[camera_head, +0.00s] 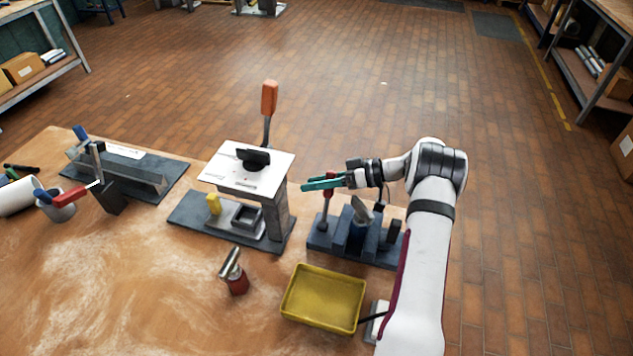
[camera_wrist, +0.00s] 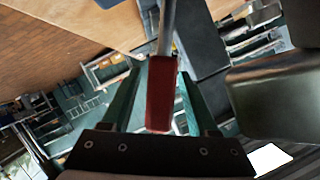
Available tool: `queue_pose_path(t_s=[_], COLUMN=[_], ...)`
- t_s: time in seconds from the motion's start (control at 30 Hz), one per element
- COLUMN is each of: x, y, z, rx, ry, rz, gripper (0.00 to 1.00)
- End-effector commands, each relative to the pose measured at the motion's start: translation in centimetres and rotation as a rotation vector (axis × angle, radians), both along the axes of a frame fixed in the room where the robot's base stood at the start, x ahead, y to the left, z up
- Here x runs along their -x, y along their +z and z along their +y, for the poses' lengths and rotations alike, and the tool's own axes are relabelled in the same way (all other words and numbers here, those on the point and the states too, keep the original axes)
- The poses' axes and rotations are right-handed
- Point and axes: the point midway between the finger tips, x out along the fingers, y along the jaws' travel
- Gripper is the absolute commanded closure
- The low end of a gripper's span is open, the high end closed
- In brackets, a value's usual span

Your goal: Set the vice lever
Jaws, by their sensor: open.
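The vice (camera_head: 316,243) has a dark base and stands at the right end of the bench. Its lever (camera_head: 324,212) is a thin metal rod, roughly upright, with a red grip at the top. My gripper (camera_head: 308,185) reaches in from the right at the height of that grip, with its green fingers level. In the wrist view the red grip (camera_wrist: 160,98) lies between the two open fingers (camera_wrist: 160,70), with gaps on both sides. The rod (camera_wrist: 167,28) runs away from it. The fingers partly hide the grip in the head view.
Left of the vice stands a press-like fixture (camera_head: 282,213) with a white top plate and an upright orange handle (camera_head: 269,97). A yellow tray (camera_head: 322,298) and a red-and-metal item (camera_head: 235,277) lie in front. Another dark fixture (camera_head: 165,175) is further left.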

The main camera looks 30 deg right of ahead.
Motion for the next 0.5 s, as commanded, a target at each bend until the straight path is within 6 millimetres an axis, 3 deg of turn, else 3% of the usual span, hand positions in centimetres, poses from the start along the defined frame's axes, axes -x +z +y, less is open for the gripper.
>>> queue_pose_path(t_s=[0.23,0.5], x=[-0.04,-0.03], y=[-0.02,-0.01], z=[0.04,0.0], rx=[0.0,0.001], ry=[0.0,-0.001], rz=[0.0,0.0], gripper=[0.42,0.9])
